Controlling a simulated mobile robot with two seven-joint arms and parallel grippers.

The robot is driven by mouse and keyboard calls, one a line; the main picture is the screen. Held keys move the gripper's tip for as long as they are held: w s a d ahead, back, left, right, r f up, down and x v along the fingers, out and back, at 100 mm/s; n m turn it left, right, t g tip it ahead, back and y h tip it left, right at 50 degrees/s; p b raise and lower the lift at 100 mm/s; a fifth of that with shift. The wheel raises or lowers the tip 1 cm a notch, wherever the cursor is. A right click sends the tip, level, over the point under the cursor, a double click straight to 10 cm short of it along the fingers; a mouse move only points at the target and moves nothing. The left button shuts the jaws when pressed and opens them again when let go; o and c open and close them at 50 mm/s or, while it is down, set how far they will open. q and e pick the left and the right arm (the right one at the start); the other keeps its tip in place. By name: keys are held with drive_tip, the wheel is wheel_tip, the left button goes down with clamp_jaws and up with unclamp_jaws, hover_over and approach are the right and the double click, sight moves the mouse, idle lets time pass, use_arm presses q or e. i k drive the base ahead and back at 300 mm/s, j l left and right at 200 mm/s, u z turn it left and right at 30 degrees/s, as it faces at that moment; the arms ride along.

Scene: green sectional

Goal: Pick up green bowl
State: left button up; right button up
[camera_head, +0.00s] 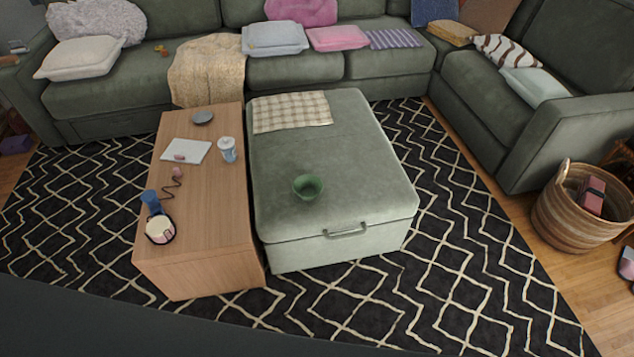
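The green bowl (308,187) sits upright on the grey-green ottoman (345,155), left of the middle of its top and toward its near half. It looks empty and nothing covers it. Neither of my grippers shows in the head view, so I cannot see whether they are open or shut.
A wooden coffee table (215,225) stands close against the ottoman's left side, bearing a white cup (227,150), a blue cup (151,202) and small items. A checkered cloth (292,112) lies behind the bowl. A wicker basket (575,215) stands right. Patterned rug (390,310) lies in front.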

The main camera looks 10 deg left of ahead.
sight(308, 188)
drive_tip(key=i+l, duration=0.25)
drive_tip(key=i+l+u, duration=0.1)
drive_tip(key=l, duration=0.3)
drive_tip(key=i+l, duration=0.35)
drive_tip(key=i+l+u, duration=0.1)
drive_tip(key=l, duration=0.25)
drive_tip(key=i, duration=0.1)
